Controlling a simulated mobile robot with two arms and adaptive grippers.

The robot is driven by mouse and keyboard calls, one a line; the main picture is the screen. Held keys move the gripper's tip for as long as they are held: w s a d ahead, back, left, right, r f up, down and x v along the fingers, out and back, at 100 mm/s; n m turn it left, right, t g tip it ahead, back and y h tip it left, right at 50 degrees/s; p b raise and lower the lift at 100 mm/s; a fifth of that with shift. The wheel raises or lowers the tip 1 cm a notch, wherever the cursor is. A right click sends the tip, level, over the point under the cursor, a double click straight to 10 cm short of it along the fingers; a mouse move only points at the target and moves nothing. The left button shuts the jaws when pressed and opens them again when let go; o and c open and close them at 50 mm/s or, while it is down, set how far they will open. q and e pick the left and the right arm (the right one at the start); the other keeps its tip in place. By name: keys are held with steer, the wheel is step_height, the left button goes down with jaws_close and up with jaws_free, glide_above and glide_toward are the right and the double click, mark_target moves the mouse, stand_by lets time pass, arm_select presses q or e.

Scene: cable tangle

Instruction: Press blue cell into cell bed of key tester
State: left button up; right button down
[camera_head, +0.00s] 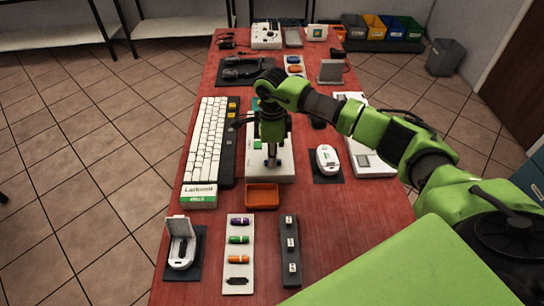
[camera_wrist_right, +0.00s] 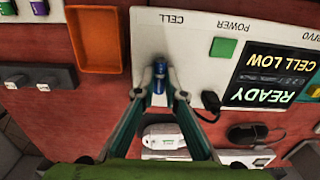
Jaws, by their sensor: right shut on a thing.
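The key tester (camera_wrist_right: 195,38) is a white box; in the head view (camera_head: 285,165) it lies mid-table, partly behind my right arm. Its labels read CELL and POWER, and its screen (camera_wrist_right: 270,75) shows READY and CELL LOW. My right gripper (camera_wrist_right: 160,95) points down over the tester near the CELL label and is shut on the blue cell (camera_wrist_right: 160,72). The cell stands between the fingertips; I cannot tell whether it is seated in the cell bed, which is hidden around it. In the head view the right gripper (camera_head: 271,160) hides most of the cell. My left gripper is out of view.
An orange tray (camera_head: 263,196) sits in front of the tester. A keyboard (camera_head: 207,140) lies left, a white mouse (camera_head: 327,158) right. A white card (camera_head: 238,275) with purple, green and orange cells and a dark strip (camera_head: 290,262) lie nearer. Bare red table shows at front right.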

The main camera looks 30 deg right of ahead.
steer(key=c, duration=2.4)
jaws_free()
steer(key=shift+r, duration=0.15)
steer(key=shift+r+p, duration=0.95)
steer(key=shift+r, duration=0.7)
steer(key=o, duration=0.6)
